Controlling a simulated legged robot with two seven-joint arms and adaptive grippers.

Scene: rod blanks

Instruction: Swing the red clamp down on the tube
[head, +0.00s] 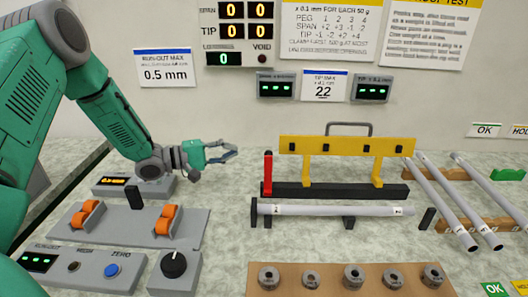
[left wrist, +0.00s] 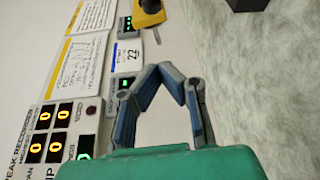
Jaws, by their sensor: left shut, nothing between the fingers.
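The red clamp (head: 268,174) stands upright at the left end of the fixture. The pale grey tube (head: 335,210) lies level in front of the fixture's black base (head: 345,190), with dark supports at its ends and below. The clamp is up, not lying along the tube. My left gripper (head: 228,153) is up and to the left of the clamp, apart from it. It is shut and empty; its blue-grey fingers also show in the left wrist view (left wrist: 180,76). My right gripper is in neither view.
A yellow bar with a handle (head: 345,146) stands behind the tube. Several tubes (head: 435,195) lie on a wooden rack at right. Several round weights sit in a wooden block (head: 330,283) in front. A roller station (head: 135,225) and a black knob (head: 174,263) are at left.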

